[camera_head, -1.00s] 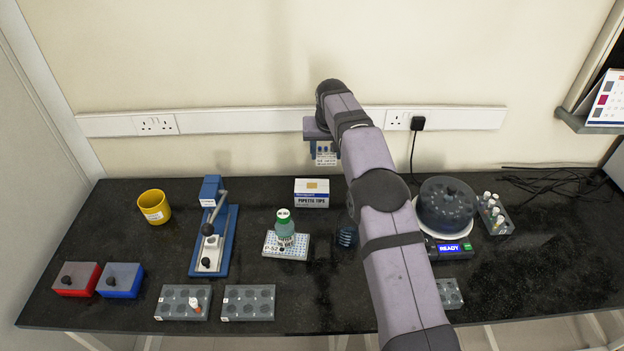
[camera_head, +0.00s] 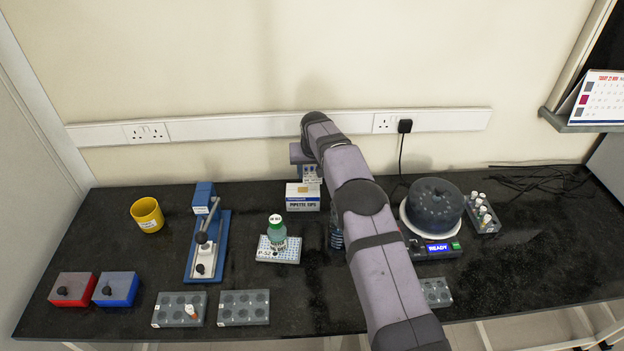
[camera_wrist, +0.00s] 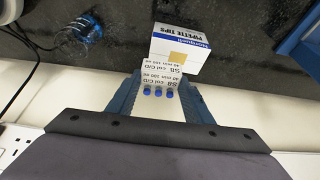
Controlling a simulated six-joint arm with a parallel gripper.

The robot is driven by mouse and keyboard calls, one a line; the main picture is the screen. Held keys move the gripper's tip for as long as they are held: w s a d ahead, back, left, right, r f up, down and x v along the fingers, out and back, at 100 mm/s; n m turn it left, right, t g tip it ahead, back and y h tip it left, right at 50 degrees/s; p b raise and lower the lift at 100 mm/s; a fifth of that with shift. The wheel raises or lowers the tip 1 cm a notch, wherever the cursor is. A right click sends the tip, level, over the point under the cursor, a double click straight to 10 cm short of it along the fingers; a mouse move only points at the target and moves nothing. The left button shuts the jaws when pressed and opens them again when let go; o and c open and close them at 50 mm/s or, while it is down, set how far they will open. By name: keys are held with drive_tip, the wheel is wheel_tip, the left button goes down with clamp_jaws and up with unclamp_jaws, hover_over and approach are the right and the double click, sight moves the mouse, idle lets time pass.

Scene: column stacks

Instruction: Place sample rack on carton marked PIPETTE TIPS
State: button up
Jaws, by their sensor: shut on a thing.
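The sample rack (camera_wrist: 160,76) is a small pale rack with printed white labels and blue-topped vials. My gripper (camera_wrist: 161,92) is shut on it, with a blue finger on each side. In the head view my gripper (camera_head: 311,166) holds the rack (camera_head: 312,173) in the air at the back of the bench, above and slightly behind the carton. The carton marked PIPETTE TIPS (camera_head: 303,203) is white with a blue band and a tan patch on top. It also shows in the wrist view (camera_wrist: 182,50), beyond the rack. I cannot tell the gap between them.
A bottle on a white tube rack (camera_head: 278,255) stands in front of the carton. A blue press (camera_head: 206,240) is to the left. A dark round centrifuge-like device (camera_head: 435,205) and a grey vial rack (camera_head: 482,213) are to the right. The wall trunking (camera_head: 250,127) runs behind.

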sight(313, 177)
drive_tip(key=shift+f+p, duration=0.7)
drive_tip(key=shift+f, duration=1.2)
drive_tip(key=shift+f, duration=0.15)
drive_tip(key=o, duration=1)
drive_tip(key=shift+o, duration=0.2)
drive_tip(key=shift+s+r, duration=0.15)
drive_tip(key=shift+r, duration=0.4)
drive_tip(key=b+v, duration=0.3)
drive_tip(key=v, duration=0.8)
drive_tip(key=shift+b, duration=0.3)
drive_tip(key=shift+s, duration=0.15)
